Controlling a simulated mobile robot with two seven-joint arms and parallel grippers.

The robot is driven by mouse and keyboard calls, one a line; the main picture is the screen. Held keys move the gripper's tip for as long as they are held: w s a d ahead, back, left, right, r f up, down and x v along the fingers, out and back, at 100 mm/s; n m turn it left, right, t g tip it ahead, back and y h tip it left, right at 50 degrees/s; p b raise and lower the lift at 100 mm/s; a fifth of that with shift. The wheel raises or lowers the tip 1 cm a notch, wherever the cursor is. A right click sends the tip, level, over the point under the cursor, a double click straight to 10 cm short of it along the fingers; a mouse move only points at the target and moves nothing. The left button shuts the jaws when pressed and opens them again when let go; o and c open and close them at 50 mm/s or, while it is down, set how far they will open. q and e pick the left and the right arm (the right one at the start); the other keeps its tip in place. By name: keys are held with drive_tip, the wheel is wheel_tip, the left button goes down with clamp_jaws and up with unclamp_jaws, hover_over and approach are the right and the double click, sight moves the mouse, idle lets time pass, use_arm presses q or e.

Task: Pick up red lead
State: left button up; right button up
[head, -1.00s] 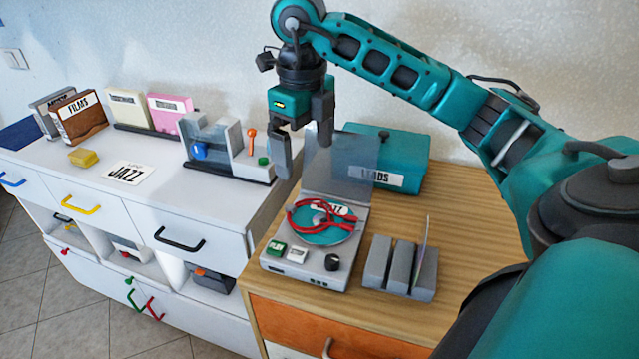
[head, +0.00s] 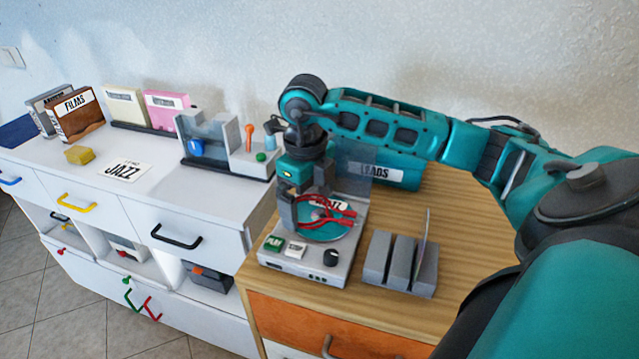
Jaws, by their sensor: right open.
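The red lead (head: 338,222) lies looped on top of the teal disc (head: 322,234) on the grey disc player (head: 300,266). My right gripper (head: 306,212) is open and points down at the lead, its fingers over the back left part of the disc. I cannot tell whether the fingers touch the lead. The gripper hides part of the lead and of the player's raised clear lid. My left gripper is not in view.
A teal box labelled LEADS (head: 385,174) stands behind the player. A grey slotted rack (head: 400,265) with one upright disc is to the right. A white cabinet (head: 125,195) with drawers and cases stands at the left. Bare wood lies right of the rack.

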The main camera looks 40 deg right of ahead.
drive_tip(key=c, duration=0.8)
drive_tip(key=shift+o, duration=0.2)
drive_tip(key=shift+r, duration=0.1)
